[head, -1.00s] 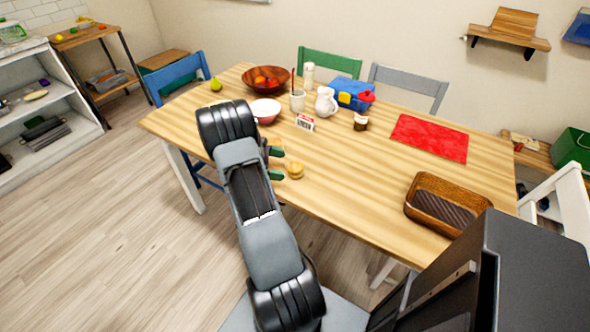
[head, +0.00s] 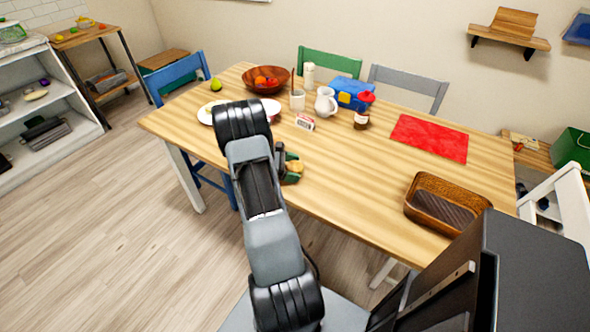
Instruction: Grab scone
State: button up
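The scone (head: 296,168) is a small golden-brown round on the wooden table (head: 350,190), near its front edge. My gripper (head: 291,167) has green fingertips and reaches in from the left at the scone. One fingertip shows on the far side of the scone and one on the near side. The fingers look spread about as wide as before, and whether they touch the scone is not clear. The gripper and fingers hide part of the scone.
A white plate (head: 205,115) and a bowl stand behind my arm. A small sign (head: 305,122), a white pitcher (head: 326,103) and a red-lidded jar (head: 362,115) stand farther back. A brown basket (head: 443,208) is at right. The table between scone and basket is clear.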

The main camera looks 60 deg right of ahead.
jog(key=c, duration=0.7)
jog(key=shift+r, duration=0.1)
